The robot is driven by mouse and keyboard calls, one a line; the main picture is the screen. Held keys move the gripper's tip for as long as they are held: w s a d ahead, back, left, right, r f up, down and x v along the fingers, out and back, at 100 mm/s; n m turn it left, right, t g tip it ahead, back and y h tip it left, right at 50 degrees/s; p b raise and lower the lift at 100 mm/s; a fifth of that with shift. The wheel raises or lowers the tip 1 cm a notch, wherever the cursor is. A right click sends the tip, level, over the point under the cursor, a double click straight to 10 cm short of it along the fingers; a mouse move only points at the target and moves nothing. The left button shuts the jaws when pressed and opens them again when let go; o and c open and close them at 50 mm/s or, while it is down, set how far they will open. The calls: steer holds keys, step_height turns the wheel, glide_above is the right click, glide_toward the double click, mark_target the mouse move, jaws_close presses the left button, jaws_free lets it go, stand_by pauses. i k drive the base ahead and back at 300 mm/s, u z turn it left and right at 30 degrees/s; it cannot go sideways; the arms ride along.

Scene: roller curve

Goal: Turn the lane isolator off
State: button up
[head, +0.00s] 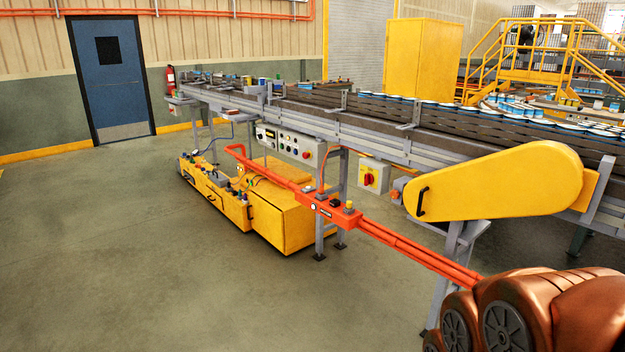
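The lane isolator appears to be the small grey box with a yellow face and a red rotary handle (369,179). It is mounted below the conveyor, right of the middle in the head view, just left of the large yellow guard. The red handle looks roughly upright, but it is too small for me to read its position or any label. A grey control panel (291,145) with several buttons and a red knob hangs further left under the same conveyor. My gripper is not in view.
The conveyor (330,110) runs from back left to near right, carrying cans. A yellow rounded guard (500,185) juts out at right. Orange bars (415,252) cross low in front of the isolator. A yellow cart (285,215) stands underneath. The floor (150,260) at left is clear.

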mark_target(368, 178)
steer(key=z, duration=0.2)
steer(key=i, duration=1.4)
steer(key=u, duration=0.75)
steer(key=i, duration=1.05)
steer(key=u, duration=0.55)
